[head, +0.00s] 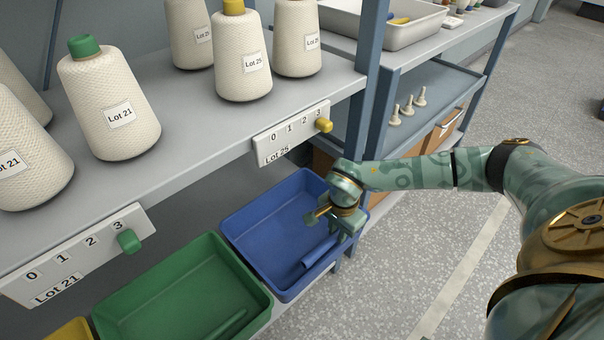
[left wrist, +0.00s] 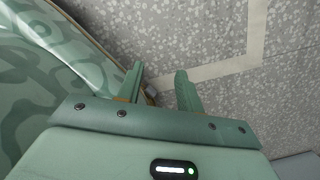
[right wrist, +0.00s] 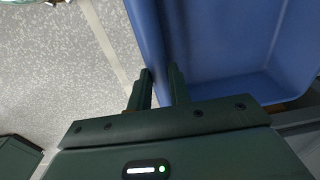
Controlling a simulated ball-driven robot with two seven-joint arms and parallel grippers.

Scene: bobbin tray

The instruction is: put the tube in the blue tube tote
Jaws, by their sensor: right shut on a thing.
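The blue tube tote (head: 272,222) sits on the low shelf, right of the green tote. My right gripper (head: 335,226) is at its right side in the head view. In the right wrist view, the fingers (right wrist: 159,88) stand either side of the tote's blue wall (right wrist: 148,38) and look shut on it. A blue rod-like shape (head: 317,256) lies along the tote's right inner side; I cannot tell if it is a tube or part of the tote. No tube shows clearly in the fingers. My left gripper (left wrist: 160,88) is open and empty over the floor.
A green tote (head: 180,290) stands left of the blue one, with a yellow tote (head: 70,332) beyond. The shelf above (head: 200,115) holds several yarn cones and overhangs the totes. A blue-grey post (head: 366,90) rises behind my right gripper. Open floor (head: 400,270) lies to the right.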

